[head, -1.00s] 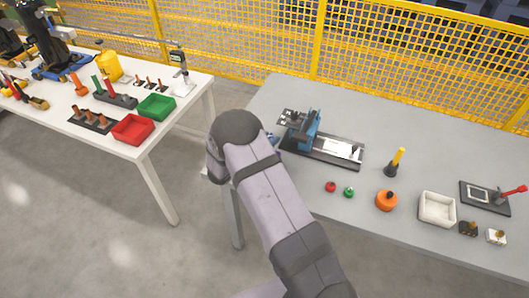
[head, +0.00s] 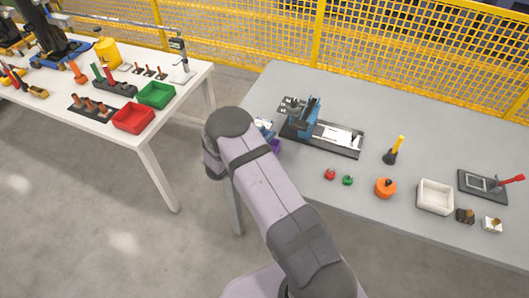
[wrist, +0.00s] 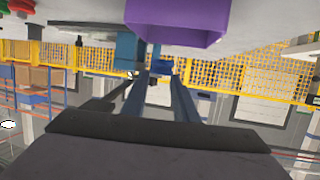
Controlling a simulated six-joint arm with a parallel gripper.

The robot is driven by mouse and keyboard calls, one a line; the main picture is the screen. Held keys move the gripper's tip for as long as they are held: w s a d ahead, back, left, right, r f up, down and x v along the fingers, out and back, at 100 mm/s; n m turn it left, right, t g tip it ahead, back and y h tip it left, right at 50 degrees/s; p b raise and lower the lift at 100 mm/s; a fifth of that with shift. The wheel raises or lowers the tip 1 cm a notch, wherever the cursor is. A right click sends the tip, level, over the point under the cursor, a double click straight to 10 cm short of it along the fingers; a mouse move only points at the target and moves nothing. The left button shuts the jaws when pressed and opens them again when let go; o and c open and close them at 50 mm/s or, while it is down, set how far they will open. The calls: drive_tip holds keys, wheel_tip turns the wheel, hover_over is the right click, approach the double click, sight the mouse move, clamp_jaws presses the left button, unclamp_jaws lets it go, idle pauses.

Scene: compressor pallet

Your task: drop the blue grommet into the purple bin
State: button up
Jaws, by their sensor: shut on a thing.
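The purple bin (head: 275,146) shows partly in the head view, at the left end of the grey table, with my arm hiding the rest. In the wrist view, which looks upside down, the purple bin (wrist: 178,20) is large at the top edge. My gripper (wrist: 160,76) is seen between its two long fingers in the wrist view, shut on a small blue piece (wrist: 160,69), which looks like the blue grommet. The bin appears close to the fingertips but apart from them. In the head view my arm hides most of the gripper.
A blue clamp fixture (head: 305,118) on a dark base stands right of the bin. Red (head: 330,174) and green (head: 348,180) pieces, an orange piece (head: 385,188) and a white bin (head: 435,197) lie further right. A yellow mesh fence (head: 400,60) runs behind.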

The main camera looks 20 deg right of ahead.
drive_tip(key=shift+f+b, duration=0.9)
drive_tip(key=shift+f, duration=0.7)
drive_tip(key=o, duration=1.2)
drive_tip(key=b+v, duration=0.2)
drive_tip(key=v, duration=0.5)
drive_tip(key=shift+s+a+r, duration=0.1)
